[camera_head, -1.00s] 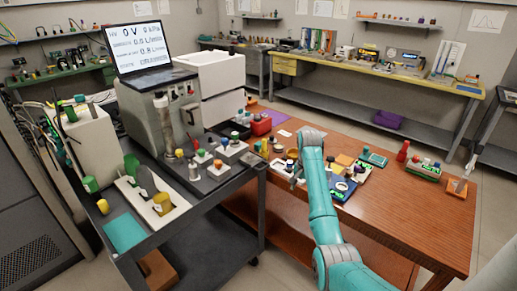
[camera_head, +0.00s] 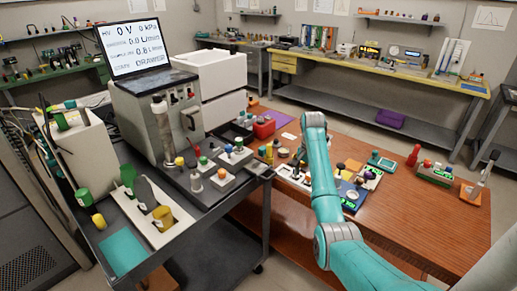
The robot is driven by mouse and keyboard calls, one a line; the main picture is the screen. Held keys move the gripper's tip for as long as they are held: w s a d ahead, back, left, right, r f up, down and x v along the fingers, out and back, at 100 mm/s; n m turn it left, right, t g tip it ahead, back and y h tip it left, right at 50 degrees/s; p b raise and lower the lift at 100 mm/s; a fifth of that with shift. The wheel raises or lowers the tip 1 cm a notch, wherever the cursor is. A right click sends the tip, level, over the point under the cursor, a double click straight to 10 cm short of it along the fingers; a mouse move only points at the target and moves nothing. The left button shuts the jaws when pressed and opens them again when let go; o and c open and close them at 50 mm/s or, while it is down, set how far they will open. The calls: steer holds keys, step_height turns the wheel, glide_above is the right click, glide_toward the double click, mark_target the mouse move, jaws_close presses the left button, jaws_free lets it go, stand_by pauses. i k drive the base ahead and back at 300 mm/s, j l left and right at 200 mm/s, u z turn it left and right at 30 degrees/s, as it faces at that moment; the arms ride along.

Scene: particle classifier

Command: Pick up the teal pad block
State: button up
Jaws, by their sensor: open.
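A flat teal pad (camera_head: 123,251) lies at the front left corner of the dark cart, beside the white tray. A smaller teal block-like item (camera_head: 382,161) lies on the wooden table, right of my arm. I cannot tell for sure which of the two is the teal pad block. My teal arm reaches up over the wooden table. My gripper (camera_head: 298,158) is small and partly hidden beside the arm, above the table's left part. It is open, holds nothing visible, and is apart from both teal things.
Small items crowd the wooden table (camera_head: 400,215) around my arm. Its front right is clear.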

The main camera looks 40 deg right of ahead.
mark_target(262, 150)
steer(key=i+l, duration=0.2)
steer(key=i, duration=0.2)
steer(key=i+l, duration=0.2)
steer(key=i, duration=0.15)
steer(key=i+l, duration=0.15)
steer(key=i, duration=0.25)
